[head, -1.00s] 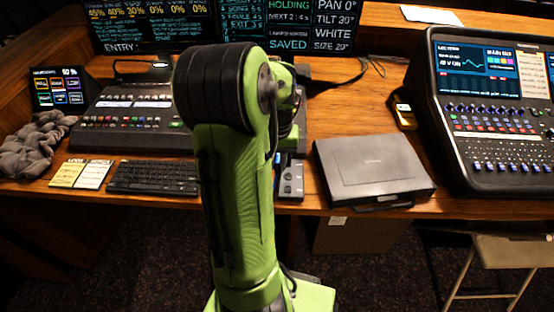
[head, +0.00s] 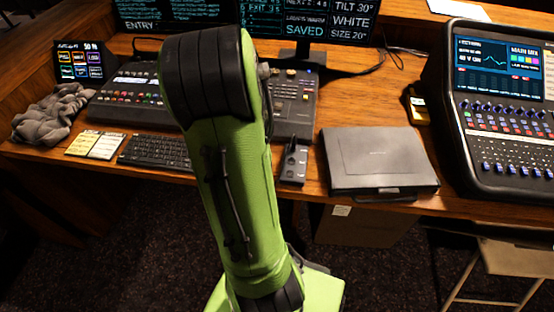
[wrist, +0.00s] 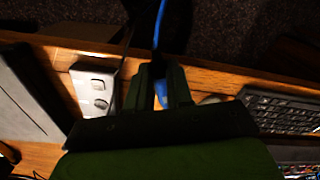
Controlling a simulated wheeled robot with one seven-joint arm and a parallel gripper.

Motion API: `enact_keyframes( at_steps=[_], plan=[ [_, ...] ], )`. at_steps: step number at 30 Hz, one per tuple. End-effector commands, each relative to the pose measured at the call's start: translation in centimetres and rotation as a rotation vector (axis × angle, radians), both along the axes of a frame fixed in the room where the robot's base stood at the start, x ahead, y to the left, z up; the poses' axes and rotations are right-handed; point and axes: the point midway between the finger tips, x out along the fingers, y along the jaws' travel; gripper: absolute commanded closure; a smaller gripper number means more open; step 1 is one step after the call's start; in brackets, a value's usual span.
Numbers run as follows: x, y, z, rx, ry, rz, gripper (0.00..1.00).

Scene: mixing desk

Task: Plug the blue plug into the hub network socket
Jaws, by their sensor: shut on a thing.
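In the wrist view my gripper (wrist: 159,75) is shut on the blue plug (wrist: 162,97), whose blue cable (wrist: 158,28) runs up past the desk edge. The hub (wrist: 94,88), a small grey box with pale round and square details on top, lies just left of the gripper, apart from the plug. In the head view the hub (head: 294,165) sits near the desk's front edge, between keyboard and laptop. My arm hides the gripper and plug there. I cannot make out the hub's network socket in either view.
A closed grey laptop (head: 378,160) lies right of the hub, and a black keyboard (head: 155,151) lies left. A lighting console (head: 292,103) stands behind, a mixing desk (head: 500,115) far right. The desk's front edge (head: 430,206) is close to the hub.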

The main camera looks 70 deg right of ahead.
Motion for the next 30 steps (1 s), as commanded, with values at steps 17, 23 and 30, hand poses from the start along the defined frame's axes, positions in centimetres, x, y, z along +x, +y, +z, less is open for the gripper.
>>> enact_keyframes(
  at_steps=[17, 23, 30],
  plan=[
    [18.6, 19.9, -10.2, 0.003, 0.001, 0.779, 1.0],
    [22.2, 23.6, -12.1, 0.001, 0.0, 0.927, 1.0],
    [23.8, 25.2, -13.1, 0.001, 0.005, 0.995, 1.0]
  ],
)
